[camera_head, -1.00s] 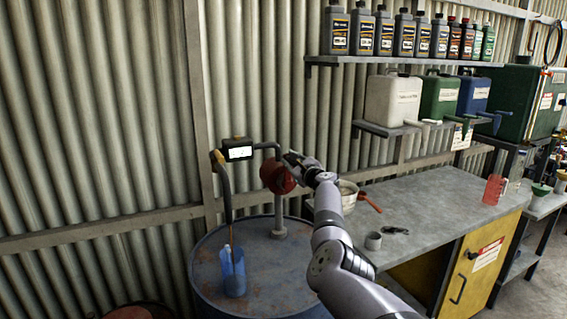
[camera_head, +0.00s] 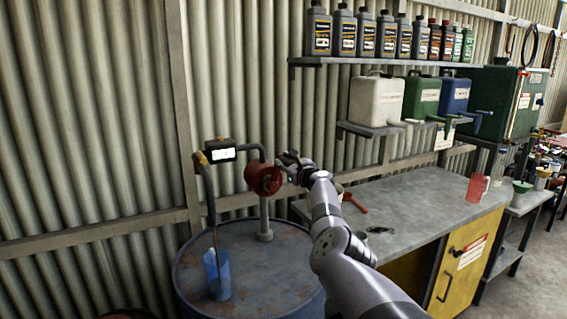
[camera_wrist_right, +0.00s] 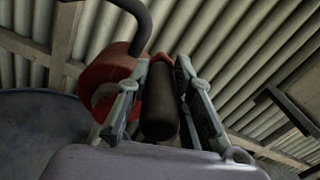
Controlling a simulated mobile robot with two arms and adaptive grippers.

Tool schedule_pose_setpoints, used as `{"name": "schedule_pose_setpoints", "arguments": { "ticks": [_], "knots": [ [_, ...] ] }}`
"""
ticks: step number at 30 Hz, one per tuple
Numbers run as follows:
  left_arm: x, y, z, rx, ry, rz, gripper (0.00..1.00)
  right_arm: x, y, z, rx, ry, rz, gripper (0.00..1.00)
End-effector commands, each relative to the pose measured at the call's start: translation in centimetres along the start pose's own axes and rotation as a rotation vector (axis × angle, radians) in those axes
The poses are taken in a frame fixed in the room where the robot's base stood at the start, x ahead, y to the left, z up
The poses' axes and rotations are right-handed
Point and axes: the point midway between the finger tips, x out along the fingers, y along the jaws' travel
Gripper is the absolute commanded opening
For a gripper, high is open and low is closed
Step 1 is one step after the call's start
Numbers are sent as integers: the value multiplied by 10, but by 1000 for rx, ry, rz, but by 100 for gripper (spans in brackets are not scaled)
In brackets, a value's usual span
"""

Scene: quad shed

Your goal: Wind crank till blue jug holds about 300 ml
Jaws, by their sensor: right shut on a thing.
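The blue jug (camera_head: 218,276) stands on top of the blue drum (camera_head: 268,292), under the end of the pump's spout hose (camera_head: 208,190). A thin brownish line runs from the hose down to the jug. The level in the jug is too small to read. The red pump (camera_head: 262,178) stands on the drum with a small lit display (camera_head: 221,151) beside it; its digits cannot be read. My right gripper (camera_head: 290,168) is at the pump's right side. In the wrist view it is shut around the dark crank handle (camera_wrist_right: 159,105), next to the red pump body. My left gripper is not in view.
A grey workbench (camera_head: 415,200) with a yellow cabinet stands right of the drum. It carries a red-handled item (camera_head: 355,203) and a clear red jug (camera_head: 478,188). Shelves above hold bottles and canisters (camera_head: 378,100).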

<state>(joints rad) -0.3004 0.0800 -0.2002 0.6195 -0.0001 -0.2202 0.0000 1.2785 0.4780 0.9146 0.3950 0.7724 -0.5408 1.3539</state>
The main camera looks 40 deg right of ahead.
Motion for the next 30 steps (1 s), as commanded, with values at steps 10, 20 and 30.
{"name": "schedule_pose_setpoints", "arguments": {
  "ticks": [10,20,30],
  "knots": [
    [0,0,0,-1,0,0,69,-1,-7,4,-2,-5,-14,34],
    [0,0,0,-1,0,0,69,0,-3,1,-2,-1,-5,42],
    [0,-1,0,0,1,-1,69,-8,-3,-2,-6,0,-6,42]
  ]
}}
